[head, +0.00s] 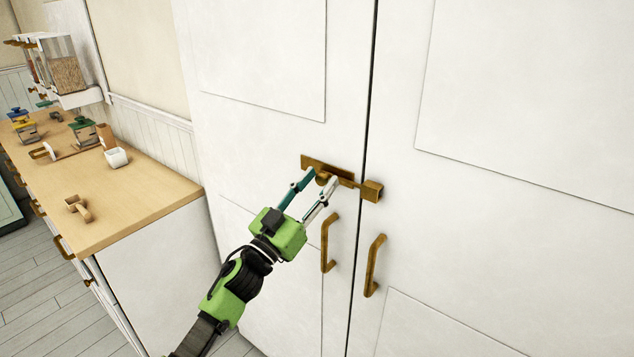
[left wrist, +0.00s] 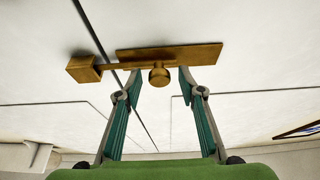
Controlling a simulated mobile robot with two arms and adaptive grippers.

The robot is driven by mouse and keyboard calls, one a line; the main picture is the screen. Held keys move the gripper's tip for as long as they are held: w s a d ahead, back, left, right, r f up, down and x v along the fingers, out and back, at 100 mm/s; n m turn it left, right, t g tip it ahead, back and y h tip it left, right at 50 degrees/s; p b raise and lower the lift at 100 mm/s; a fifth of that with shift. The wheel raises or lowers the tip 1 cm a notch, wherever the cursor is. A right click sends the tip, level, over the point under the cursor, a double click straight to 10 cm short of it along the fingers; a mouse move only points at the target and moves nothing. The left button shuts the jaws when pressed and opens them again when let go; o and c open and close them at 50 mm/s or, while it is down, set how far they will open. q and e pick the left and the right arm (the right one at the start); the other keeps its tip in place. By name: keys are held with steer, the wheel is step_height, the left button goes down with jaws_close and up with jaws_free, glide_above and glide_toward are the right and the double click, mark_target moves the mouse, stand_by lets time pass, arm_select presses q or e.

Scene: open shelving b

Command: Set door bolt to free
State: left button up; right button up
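A brass door bolt (head: 345,178) is mounted across the seam of two white cabinet doors. Its plate (left wrist: 205,53) is on the left door, and its bar reaches across the seam into the brass catch (head: 372,191) on the right door. The catch also shows at the left in the left wrist view (left wrist: 84,69). My left gripper (head: 323,177) is at the bolt, fingers apart. In the left wrist view its fingertips (left wrist: 160,80) stand on either side of the round knob (left wrist: 159,76), with a visible gap on both sides. My right gripper is not in view.
Two brass handles (head: 328,243) (head: 374,265) stand out from the doors below the bolt. A wooden counter (head: 140,200) at the left holds several jars, a white cup (head: 116,158) and a wooden item (head: 78,207). The right door's face is clear.

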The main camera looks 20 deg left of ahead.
arm_select(q)
jaws_close()
steer(key=a, duration=0.1)
steer(key=w+a, duration=0.1)
steer(key=a, duration=0.2)
steer(key=shift+w+a, duration=0.3)
steer(key=shift+a, duration=0.05)
steer(key=shift+d+r, duration=0.1)
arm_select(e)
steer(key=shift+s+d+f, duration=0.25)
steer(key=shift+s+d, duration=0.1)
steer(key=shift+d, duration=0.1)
arm_select(q)
steer(key=shift+c, duration=0.9)
jaws_free()
steer(key=shift+o, duration=0.9)
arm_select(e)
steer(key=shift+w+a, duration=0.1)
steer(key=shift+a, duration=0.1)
